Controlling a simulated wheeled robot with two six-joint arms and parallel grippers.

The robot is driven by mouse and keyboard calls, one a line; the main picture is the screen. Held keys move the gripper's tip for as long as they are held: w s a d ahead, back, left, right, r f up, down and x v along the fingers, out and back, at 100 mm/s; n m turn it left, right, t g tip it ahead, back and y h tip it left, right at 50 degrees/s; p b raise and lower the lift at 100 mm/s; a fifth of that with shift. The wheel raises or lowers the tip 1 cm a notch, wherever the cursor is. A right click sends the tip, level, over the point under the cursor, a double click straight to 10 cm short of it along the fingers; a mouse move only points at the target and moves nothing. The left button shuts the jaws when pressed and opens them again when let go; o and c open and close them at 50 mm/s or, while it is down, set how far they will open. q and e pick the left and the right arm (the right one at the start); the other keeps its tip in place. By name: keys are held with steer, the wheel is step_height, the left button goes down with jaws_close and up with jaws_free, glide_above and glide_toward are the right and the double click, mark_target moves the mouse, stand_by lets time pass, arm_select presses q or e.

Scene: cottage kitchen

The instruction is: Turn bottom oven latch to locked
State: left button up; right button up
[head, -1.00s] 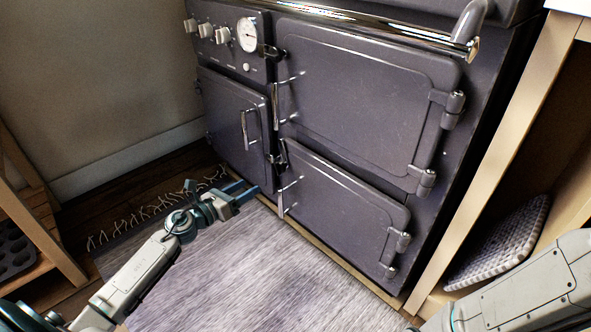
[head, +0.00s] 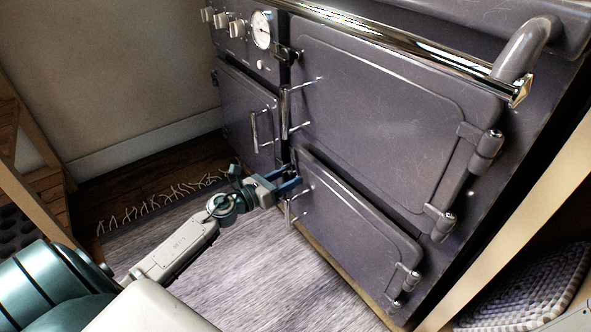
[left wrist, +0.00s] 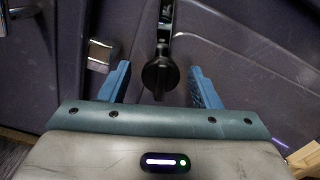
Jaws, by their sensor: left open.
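The bottom oven door (head: 352,222) is shut on the dark purple range. Its latch (head: 294,160) sits at the door's upper left corner, partly hidden by my gripper in the head view. In the left wrist view the latch (left wrist: 160,72) shows a round black knob on a dark arm with a bright metal part above. My left gripper (head: 291,181) is open at the latch. In the left wrist view the blue fingers of the left gripper (left wrist: 160,76) stand either side of the knob, with gaps on both sides. My right gripper is out of view.
The upper oven door (head: 385,115) and left door (head: 245,115) are shut. A chrome rail (head: 400,45) runs along the range's top front. The bottom door's handle (head: 289,212) is just below my gripper. A fringed rug (head: 240,265) covers the floor; a wooden shelf stands at right.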

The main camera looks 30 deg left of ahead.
arm_select(q)
steer(key=shift+w+d, duration=0.1)
steer(key=shift+w, duration=0.1)
jaws_close()
stand_by(0.3)
